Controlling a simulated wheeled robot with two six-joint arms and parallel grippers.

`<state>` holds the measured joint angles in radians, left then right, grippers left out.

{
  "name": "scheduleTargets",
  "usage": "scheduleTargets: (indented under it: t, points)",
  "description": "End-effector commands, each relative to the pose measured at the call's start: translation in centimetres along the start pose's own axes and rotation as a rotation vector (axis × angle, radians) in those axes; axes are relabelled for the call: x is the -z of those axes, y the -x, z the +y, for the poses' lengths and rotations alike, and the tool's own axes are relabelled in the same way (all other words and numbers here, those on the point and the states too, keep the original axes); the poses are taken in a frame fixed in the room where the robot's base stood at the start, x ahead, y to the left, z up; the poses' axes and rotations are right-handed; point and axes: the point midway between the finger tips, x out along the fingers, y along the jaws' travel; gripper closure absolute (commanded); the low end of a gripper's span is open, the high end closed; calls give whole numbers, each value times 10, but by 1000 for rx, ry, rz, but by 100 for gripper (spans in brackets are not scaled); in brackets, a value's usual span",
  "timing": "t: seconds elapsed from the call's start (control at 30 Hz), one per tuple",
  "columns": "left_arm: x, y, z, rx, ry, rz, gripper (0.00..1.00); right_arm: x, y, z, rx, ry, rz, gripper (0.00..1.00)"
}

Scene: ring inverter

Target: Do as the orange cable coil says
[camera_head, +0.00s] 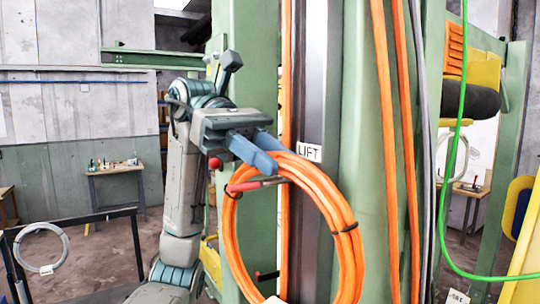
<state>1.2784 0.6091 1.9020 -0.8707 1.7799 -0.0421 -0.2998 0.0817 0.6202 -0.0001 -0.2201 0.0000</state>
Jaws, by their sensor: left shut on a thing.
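The orange cable coil (345,215) hangs upright in front of a green machine column, with black ties around it. A white tag reading LIFT (309,152) shows at its top edge. My left gripper (272,156) is shut on the upper left of the coil, its blue fingers at the strands. A red-tipped peg (243,187) sticks out just below the fingers, at the coil's upper left. I cannot tell whether the coil rests on it. Another pale tag (275,300) is cut off at the bottom edge. My right gripper is not in view.
A grey coil (40,248) with a white tag hangs on a black rail (80,218) at the left. Loose orange cables (385,90) run down the green column (365,130). A green cable (450,170) loops at the right. Tables stand farther back.

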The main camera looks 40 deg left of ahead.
Motion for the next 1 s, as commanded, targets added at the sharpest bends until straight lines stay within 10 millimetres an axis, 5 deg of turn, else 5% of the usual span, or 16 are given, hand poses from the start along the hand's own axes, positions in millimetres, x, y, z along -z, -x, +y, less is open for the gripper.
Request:
scheduleTargets:
  t: [0.03,0.07,0.17,1.0]
  points:
    - [-1,0,0,0,-1,-2,100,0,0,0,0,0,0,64]
    - [-1,0,0,0,-1,-2,65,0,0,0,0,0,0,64]
    - [-1,0,0,0,-1,-2,46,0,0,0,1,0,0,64]
    - [2,0,1,-1,2,3,46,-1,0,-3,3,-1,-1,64]
